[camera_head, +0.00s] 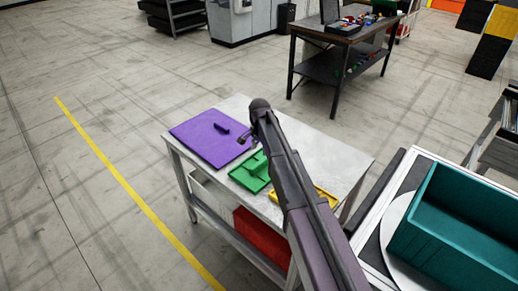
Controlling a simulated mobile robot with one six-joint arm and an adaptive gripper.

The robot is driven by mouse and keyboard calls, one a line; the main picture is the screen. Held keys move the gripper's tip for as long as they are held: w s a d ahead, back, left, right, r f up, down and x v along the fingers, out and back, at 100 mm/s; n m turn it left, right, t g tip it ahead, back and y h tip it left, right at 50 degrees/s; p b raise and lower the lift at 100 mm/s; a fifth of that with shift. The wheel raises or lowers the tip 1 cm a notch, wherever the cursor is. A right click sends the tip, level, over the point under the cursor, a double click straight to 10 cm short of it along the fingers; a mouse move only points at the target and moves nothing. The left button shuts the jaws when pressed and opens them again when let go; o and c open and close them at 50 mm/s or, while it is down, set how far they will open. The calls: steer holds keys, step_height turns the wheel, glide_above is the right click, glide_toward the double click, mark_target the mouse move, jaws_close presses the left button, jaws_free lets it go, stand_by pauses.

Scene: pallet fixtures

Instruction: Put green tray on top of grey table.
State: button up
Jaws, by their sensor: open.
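The green tray (248,178) lies flat on the grey table (345,155), near its front edge and beside the purple board. Part of the tray is hidden behind my arm. My gripper (243,140) is open and sits above the table, just beyond the green tray and beside the purple board's right edge. It looks empty and apart from the tray, though it is small in the view and its height is hard to judge.
A purple board (205,145) with a small dark purple piece (222,128) covers the table's left end. A yellow tray (325,195) lies partly behind my arm. A red bin (262,236) is on the shelf below. The table's far right part is bare.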

steer(key=shift+r+p, duration=1.2)
steer(key=shift+r, duration=0.3)
steer(key=s+d+n, duration=0.7)
steer(key=s+d, duration=1.6)
steer(key=s, duration=0.2)
steer(key=shift+s+n, duration=0.3)
steer(key=shift+d, duration=0.1)
steer(key=shift+c, duration=0.6)
